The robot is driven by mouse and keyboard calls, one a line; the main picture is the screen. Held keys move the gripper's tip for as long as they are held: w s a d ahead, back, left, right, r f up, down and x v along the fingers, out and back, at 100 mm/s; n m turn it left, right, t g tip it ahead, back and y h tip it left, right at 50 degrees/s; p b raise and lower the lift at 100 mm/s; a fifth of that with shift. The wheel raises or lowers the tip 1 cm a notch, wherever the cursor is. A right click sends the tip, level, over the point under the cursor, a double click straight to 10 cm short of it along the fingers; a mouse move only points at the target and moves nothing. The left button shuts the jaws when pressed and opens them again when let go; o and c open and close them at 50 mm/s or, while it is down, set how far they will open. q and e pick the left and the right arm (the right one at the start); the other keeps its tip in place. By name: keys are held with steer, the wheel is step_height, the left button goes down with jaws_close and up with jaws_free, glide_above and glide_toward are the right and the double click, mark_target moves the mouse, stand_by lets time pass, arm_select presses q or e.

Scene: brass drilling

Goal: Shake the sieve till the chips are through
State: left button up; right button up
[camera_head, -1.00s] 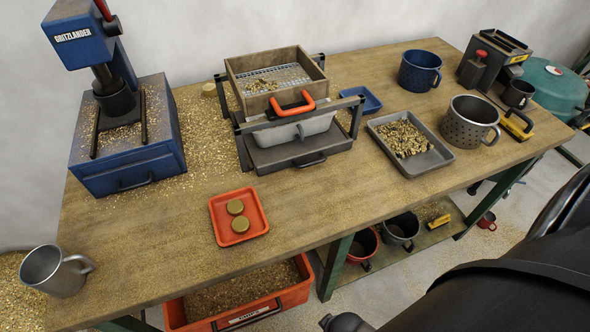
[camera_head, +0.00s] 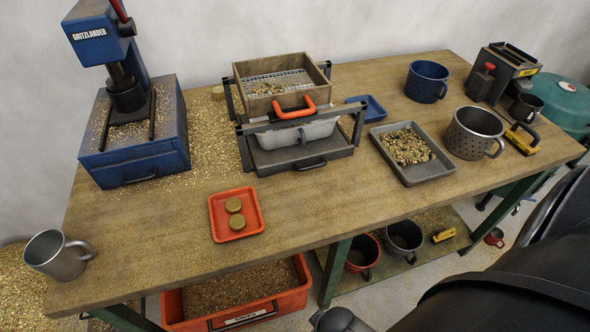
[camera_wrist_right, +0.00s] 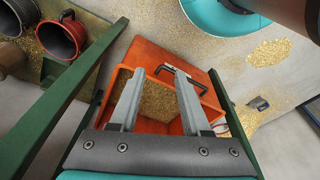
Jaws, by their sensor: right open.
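The sieve (camera_head: 257,104) is a wooden box with a wire mesh floor and an orange front handle (camera_head: 295,107). It sits in a dark rack (camera_head: 245,130) at the back middle of the bench. A small heap of chips (camera_head: 266,89) lies on its mesh. Below it is a pale pan (camera_head: 297,133), its inside hidden. My right gripper (camera_wrist_right: 158,82) shows in the right wrist view, open and empty. It points down towards the orange chips bin, away from the sieve. My left gripper is in no view.
A blue press (camera_head: 130,140) stands left amid scattered chips. A red tray (camera_head: 220,225) with two brass discs, a grey tray of chips (camera_head: 433,172) and mugs stand on the bench (camera_head: 170,240). The orange bin (camera_head: 292,306) is below. The bench front middle is mostly clear.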

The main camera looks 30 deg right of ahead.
mark_target(298, 115)
steer(key=w+d+r+n+t+h+p, duration=0.15)
steer(key=w+d+r+n+t, duration=0.4)
steer(key=r, duration=0.75)
steer(key=w+d+r+n+t+h+p, duration=0.1)
steer(key=w+d+r+n+t+p, duration=0.15)
steer(key=w+r, duration=0.9)
steer(key=w+d+r+n+t+h+p, duration=0.1)
steer(key=w+d+r+n+t+p, duration=0.25)
steer(key=r, duration=1.25)
steer(key=shift+n+t, duration=0.75)
steer(key=shift+n, duration=0.1)
steer(key=x, duration=0.5)
steer(key=b+x, duration=0.1)
steer(key=x, duration=0.9)
steer(key=shift+f, duration=0.25)
jaws_close()
steer(key=shift+s+b, duration=0.1)
steer(key=shift+b, duration=0.2)
